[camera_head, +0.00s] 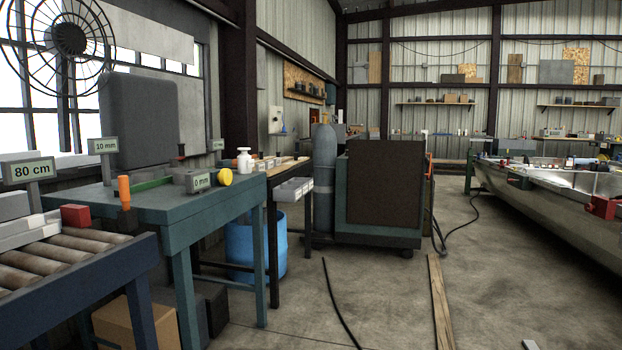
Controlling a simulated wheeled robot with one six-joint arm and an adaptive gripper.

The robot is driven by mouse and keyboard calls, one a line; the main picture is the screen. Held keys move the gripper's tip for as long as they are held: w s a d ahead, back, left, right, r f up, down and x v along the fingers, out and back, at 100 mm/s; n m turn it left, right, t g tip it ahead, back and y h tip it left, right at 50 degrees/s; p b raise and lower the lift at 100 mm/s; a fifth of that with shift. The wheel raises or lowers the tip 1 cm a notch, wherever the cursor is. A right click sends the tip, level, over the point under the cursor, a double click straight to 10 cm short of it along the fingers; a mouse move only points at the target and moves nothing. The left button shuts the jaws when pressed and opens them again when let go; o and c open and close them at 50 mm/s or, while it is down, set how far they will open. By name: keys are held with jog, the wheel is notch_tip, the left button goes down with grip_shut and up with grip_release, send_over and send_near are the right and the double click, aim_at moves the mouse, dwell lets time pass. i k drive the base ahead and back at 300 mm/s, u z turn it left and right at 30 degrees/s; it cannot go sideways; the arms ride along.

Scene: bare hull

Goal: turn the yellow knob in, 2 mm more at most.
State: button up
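The yellow knob (225,177) is at the right end of a small grey block-like device (187,177) on the teal table (215,205). A small sign reading "0 mm" (201,182) stands in front of the device. Another sign reading "10 mm" (105,146) stands further left on the same table. A green bar (150,184) lies left of the device. How far in the knob sits cannot be read from this distance. My gripper is not in this view.
A roller conveyor (70,250) with an "80 cm" sign (31,171) is at front left. An orange-handled tool (125,192) stands at the table's left front. A white pump bottle (244,160) is behind the knob.

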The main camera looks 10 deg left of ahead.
aim_at(224, 176)
jog(key=z, duration=0.25)
jog(key=i, duration=0.7)
jog(key=u, duration=0.5)
jog(key=i, duration=1.15)
jog(key=u, duration=0.95)
